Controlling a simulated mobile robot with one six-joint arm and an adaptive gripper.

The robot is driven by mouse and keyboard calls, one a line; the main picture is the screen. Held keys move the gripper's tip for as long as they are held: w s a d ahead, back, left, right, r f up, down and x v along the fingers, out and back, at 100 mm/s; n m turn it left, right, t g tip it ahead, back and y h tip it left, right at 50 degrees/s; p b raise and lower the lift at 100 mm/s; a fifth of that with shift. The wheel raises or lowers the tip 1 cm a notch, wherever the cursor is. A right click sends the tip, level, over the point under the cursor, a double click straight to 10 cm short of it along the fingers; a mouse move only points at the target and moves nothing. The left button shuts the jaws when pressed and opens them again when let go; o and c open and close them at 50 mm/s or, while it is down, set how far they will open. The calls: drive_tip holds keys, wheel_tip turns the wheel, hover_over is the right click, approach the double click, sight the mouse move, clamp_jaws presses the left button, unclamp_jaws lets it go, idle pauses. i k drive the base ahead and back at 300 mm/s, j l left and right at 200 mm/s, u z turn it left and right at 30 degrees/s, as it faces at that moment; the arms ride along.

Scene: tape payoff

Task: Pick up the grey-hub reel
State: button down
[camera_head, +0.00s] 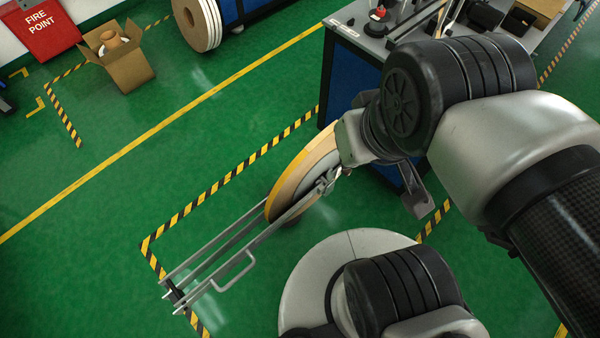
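A large reel (293,180) with a yellow-orange rim and tan side stands upright, slightly tilted in the picture, at the end of a metal rail frame (222,258). A greyish inner area shows on its right side, but the hub is mostly hidden by my gripper and the frame. My gripper (334,181) is at the right side of the reel, its fingertips close to the reel's middle. I cannot tell whether the fingers touch or grip it, or whether they are open or shut.
A workbench (342,75) with tools stands just behind my arm. A pale roll (196,24) is at the top, next to blue equipment. An open cardboard box (125,72) and a red fire point sign (40,28) are at the upper left.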

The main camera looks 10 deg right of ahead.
sight(300, 178)
drive_tip(key=u, duration=1.95)
drive_tip(key=k+l, duration=0.25)
drive_tip(key=l, duration=0.15)
drive_tip(key=k+l+u, duration=0.1)
drive_tip(key=k+l, duration=0.15)
drive_tip(key=l, duration=0.2)
